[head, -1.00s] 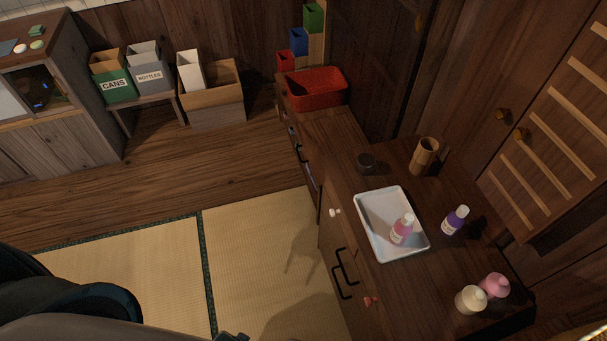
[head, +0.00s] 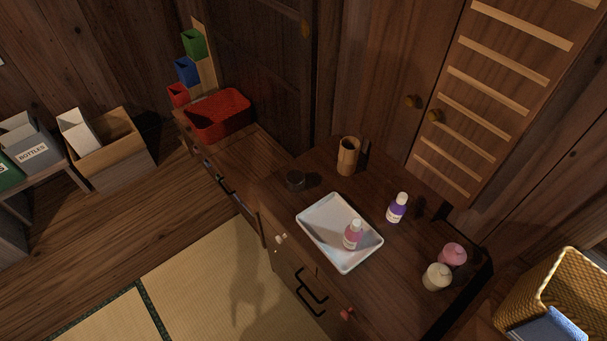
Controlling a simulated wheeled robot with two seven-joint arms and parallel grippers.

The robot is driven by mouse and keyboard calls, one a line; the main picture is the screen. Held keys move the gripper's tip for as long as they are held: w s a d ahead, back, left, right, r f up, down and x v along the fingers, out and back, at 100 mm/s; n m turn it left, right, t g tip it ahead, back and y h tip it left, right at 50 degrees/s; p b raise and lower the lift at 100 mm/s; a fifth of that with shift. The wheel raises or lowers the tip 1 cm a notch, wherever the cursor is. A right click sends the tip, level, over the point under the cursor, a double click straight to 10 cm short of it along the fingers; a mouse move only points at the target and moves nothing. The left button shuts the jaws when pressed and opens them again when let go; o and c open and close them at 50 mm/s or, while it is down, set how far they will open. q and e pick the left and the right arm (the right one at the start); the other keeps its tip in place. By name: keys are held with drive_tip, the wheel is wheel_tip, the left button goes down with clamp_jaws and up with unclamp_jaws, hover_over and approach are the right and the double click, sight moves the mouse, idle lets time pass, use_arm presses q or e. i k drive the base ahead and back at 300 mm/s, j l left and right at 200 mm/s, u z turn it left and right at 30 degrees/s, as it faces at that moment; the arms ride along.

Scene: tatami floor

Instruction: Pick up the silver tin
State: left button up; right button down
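No plainly silver tin shows in the head view. A small dark round container (head: 295,180) stands on the wooden dresser top (head: 385,282), left of a bamboo cup (head: 348,156); in this shade I cannot tell if it is the tin. A white tray (head: 318,250) on the dresser holds a pink bottle with a white cap (head: 352,236). Neither of my grippers is in view.
A red basket (head: 219,116) is at the dresser's far end. A wicker basket (head: 562,284) is at right. Tatami (head: 205,275) lies clear at left.

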sight(295, 180)
drive_tip(key=i+j+z, duration=0.15)
drive_tip(key=j+z, duration=0.15)
drive_tip(key=i+j+z, duration=0.15)
drive_tip(key=j+z, duration=0.15)
drive_tip(key=i+j+z, duration=0.1)
drive_tip(key=j+z, duration=0.2)
